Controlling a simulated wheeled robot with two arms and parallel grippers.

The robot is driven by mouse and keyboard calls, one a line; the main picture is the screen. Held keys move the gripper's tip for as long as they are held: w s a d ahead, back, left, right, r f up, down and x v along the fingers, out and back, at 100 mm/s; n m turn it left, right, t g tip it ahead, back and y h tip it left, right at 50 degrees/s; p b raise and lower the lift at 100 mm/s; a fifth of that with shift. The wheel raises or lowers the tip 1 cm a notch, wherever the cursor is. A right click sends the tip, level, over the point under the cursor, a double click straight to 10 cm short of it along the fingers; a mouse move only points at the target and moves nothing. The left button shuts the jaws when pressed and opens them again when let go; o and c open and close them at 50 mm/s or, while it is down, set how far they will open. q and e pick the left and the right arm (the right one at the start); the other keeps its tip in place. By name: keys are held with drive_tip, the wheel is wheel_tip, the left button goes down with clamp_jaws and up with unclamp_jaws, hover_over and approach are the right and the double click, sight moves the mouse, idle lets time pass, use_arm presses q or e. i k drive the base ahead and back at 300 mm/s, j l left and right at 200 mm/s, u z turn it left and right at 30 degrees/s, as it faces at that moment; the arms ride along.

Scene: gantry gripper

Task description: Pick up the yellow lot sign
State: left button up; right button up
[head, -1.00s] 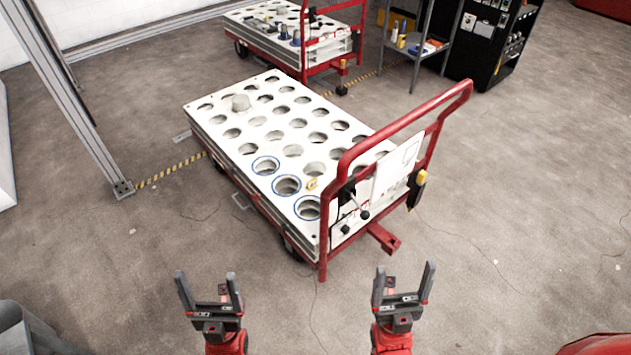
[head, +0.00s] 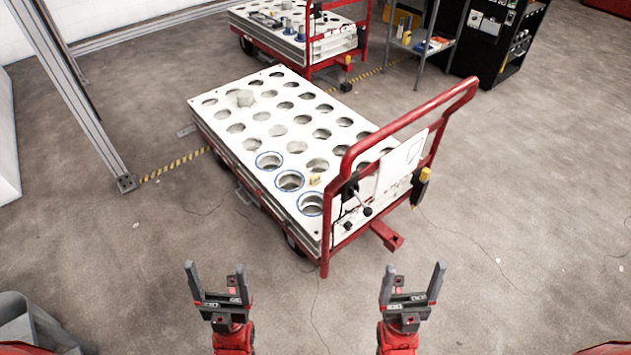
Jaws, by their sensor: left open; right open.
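A small yellow sign (head: 315,180) stands on the white perforated top of the near cart (head: 225,165), next to the blue-ringed holes by the red handle; it looks like the yellow lot sign, but its marking is too small to read. My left gripper (head: 217,283) is open and empty over the floor in front of the cart. My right gripper (head: 412,283) is open and empty, to the right of it. Both grippers are apart from the cart and the sign.
The cart's red handle (head: 345,170) rises at its near right end, with a white sheet (head: 402,163) and a yellow-black tool (head: 421,185) on it. A second cart (head: 290,45) and a shelf (head: 420,42) stand behind. A grey bin (head: 30,325) is at lower left.

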sight(314, 180)
drive_tip(key=i+j+u, duration=0.2)
drive_tip(key=i, duration=0.2)
drive_tip(key=i+j+u, duration=0.2)
drive_tip(key=i, duration=0.2)
drive_tip(key=i+l, duration=0.2)
drive_tip(key=l, duration=0.15)
drive_tip(key=i+l+u, duration=0.1)
drive_tip(key=i+l, duration=0.15)
drive_tip(key=l, duration=0.15)
drive_tip(key=i+l, duration=0.2)
drive_tip(key=l, duration=0.15)
drive_tip(key=u, duration=0.05)
